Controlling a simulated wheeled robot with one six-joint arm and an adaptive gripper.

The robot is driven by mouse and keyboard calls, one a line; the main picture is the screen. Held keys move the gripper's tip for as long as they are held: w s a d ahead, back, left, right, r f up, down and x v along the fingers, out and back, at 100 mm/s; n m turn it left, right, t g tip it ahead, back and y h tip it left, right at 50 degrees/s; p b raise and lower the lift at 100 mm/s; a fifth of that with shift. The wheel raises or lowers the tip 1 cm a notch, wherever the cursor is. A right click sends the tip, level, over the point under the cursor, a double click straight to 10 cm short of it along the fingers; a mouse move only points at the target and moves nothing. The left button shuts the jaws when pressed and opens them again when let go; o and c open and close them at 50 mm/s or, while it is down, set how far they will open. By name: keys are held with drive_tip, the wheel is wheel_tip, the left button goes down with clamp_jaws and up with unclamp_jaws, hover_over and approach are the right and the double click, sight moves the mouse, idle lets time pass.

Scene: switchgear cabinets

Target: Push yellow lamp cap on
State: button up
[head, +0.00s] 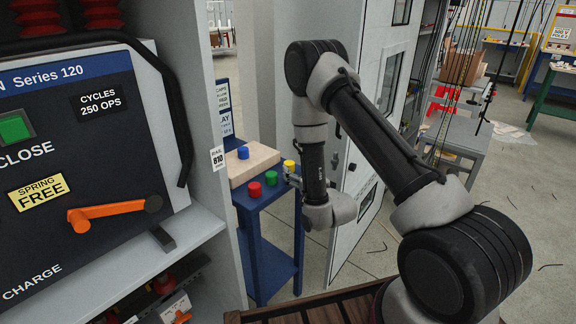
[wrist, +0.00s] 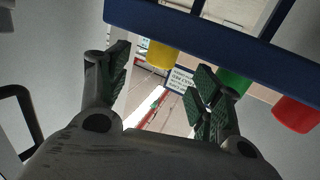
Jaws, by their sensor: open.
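The yellow lamp cap (head: 289,165) stands on the blue stand at its right edge, beside the green cap. In the wrist view, which looks turned over, the yellow cap (wrist: 160,55) shows between and beyond my fingertips. My gripper (head: 293,179) is open at the stand's right side, close to the yellow cap. Its two dark green finger pads (wrist: 160,75) are spread with nothing held between them. I cannot tell whether a finger touches the cap. In the head view my wrist hides part of the gripper.
A green cap (head: 271,178) and a red cap (head: 255,189) stand left of the yellow one on the blue stand (head: 250,235). A wooden block (head: 262,158) behind carries a blue cap (head: 243,152). Grey cabinets flank the stand at left and right.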

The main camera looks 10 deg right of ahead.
sight(292, 166)
drive_tip(key=x, duration=0.6)
drive_tip(key=shift+w, duration=0.2)
drive_tip(key=c, duration=0.9)
